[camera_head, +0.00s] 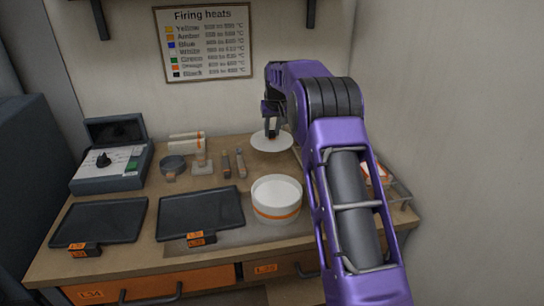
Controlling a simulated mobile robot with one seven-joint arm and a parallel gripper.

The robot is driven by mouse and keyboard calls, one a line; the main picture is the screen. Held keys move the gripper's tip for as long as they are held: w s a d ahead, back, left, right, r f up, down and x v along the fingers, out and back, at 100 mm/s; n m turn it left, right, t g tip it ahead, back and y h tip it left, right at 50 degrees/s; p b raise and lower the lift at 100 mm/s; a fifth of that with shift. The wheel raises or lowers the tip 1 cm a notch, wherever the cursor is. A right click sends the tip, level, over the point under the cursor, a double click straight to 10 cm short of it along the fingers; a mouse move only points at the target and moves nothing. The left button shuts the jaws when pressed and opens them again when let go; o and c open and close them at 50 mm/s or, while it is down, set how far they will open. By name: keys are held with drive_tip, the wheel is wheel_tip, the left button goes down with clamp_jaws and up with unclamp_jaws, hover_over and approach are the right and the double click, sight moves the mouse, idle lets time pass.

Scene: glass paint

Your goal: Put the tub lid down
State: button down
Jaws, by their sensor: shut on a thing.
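The tub lid (261,147) is a flat white disc at the back of the bench, behind the tub. My gripper (272,132) is shut on the lid from above, at its upper part. I cannot tell whether the lid touches the bench or hangs just above it. The white round tub (276,210) with an orange band stands upright near the front of the bench, uncovered. My purple arm hides part of the bench right of the tub and lid.
Two dark trays (98,221) (200,213) lie at the front left. A grey control box (110,165) with a knob, a dark round dish (173,165) and small tools (240,163) stand behind. Some bare bench shows around the tub.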

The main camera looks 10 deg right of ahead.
sight(273, 143)
wheel_tip(273, 143, down, 8)
drive_tip(key=shift+r, duration=0.1)
idle(0.4)
drive_tip(key=c, duration=0.7)
unclamp_jaws()
drive_tip(key=shift+f, duration=0.2)
drive_tip(key=shift+o, duration=0.2)
drive_tip(key=shift+s+r, duration=0.15)
drive_tip(key=shift+r, duration=0.4)
drive_tip(key=v, duration=1.1)
drive_tip(key=shift+r, duration=0.15)
